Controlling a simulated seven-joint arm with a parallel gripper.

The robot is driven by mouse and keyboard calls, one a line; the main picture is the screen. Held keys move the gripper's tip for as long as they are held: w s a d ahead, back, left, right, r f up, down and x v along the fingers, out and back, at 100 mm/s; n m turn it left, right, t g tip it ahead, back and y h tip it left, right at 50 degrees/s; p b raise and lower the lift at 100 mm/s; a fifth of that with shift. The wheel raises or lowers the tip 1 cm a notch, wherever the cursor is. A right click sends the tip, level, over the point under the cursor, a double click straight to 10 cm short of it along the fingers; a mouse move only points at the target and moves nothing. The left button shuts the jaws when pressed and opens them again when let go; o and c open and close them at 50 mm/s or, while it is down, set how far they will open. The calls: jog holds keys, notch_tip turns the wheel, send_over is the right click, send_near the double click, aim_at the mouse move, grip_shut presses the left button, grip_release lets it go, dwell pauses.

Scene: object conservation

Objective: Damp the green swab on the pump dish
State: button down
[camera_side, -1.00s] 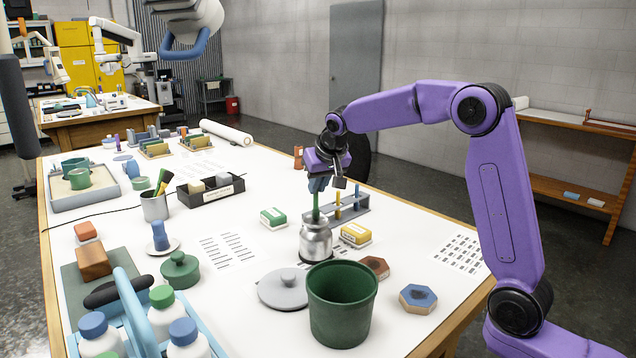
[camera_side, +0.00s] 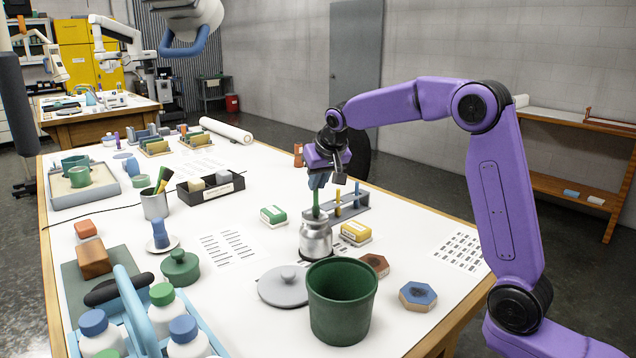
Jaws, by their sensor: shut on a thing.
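The green swab (camera_side: 316,203) stands upright, with its lower end at the top of the silver metal pump dish (camera_side: 316,238). My gripper (camera_side: 318,187) points down and is shut on the upper part of the swab, directly above the dish. Whether the swab's tip presses the dish top cannot be made out at this size.
A green pot (camera_side: 341,310) and a grey lid (camera_side: 284,287) stand in front of the dish. A rack with swabs (camera_side: 346,207) is just behind it.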

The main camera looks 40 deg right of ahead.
notch_tip(320, 180, up, 6)
jog(key=shift+r, duration=0.15)
dwell(0.6)
dwell(0.6)
